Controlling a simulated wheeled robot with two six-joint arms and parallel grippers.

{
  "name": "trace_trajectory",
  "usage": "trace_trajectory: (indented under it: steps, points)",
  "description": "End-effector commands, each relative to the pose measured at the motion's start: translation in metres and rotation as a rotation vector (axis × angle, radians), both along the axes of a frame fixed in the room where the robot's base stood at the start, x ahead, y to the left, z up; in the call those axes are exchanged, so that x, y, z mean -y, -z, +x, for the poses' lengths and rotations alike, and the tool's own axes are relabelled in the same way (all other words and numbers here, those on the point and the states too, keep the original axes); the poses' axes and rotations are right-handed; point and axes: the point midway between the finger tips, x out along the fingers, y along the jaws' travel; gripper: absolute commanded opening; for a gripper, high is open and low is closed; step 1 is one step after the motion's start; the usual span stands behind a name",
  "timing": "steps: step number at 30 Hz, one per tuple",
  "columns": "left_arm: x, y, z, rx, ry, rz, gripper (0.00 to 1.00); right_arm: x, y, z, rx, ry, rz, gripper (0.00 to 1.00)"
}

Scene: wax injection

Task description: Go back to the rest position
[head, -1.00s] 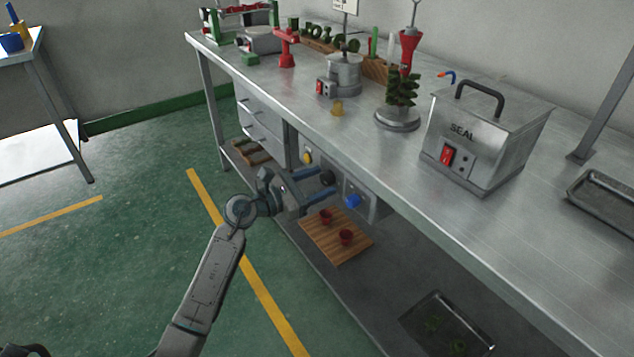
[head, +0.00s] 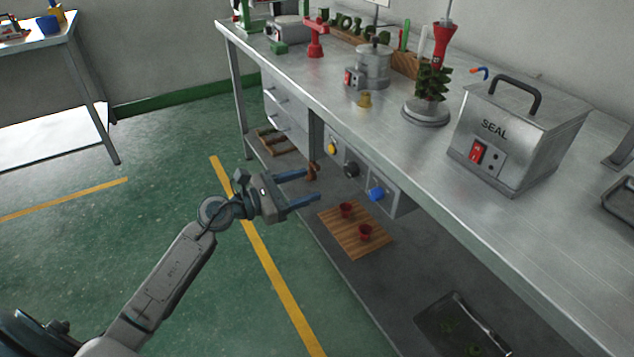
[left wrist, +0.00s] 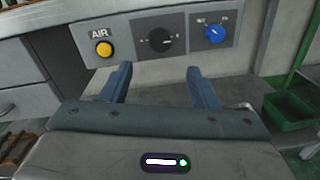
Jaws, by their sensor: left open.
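My left gripper (head: 304,187) is open and empty in front of the steel workbench (head: 350,132), below the level of its top. Its two blue fingers point toward the control panel (head: 362,172) under the bench top. In the left wrist view the gripper's fingers (left wrist: 157,85) stand apart with nothing between them. Beyond them the panel shows a yellow AIR button (left wrist: 104,49), a black knob (left wrist: 160,41) and a blue knob (left wrist: 215,34). The fingers look apart from the panel. My right gripper is in neither current view.
The lower shelf holds a wooden board (head: 354,246) with two red cups and a dark tray (head: 440,335). A steel SEAL box (head: 512,150), a wax tree on a round base (head: 426,116) and a pot (head: 373,68) stand on the bench. Green floor (head: 165,200) is clear at left.

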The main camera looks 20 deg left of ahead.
Motion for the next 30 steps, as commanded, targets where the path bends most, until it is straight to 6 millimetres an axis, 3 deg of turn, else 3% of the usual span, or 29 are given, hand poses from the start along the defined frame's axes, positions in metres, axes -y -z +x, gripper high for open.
trace_trajectory:
  steps: [22,26,30]
  points:
    - [-0.004,-0.001,-0.009,-0.007,-0.003,-0.035,0.55,-0.001,-0.005,0.005,0.028,0.002,0.007,0.36]
    - [0.003,-0.008,-0.023,-0.067,-0.037,-0.285,0.55,-0.001,-0.004,0.004,0.026,0.002,0.007,0.36]
    - [-0.003,-0.013,-0.05,-0.236,-0.131,-0.841,0.55,-0.001,-0.004,0.004,0.025,0.002,0.007,0.36]
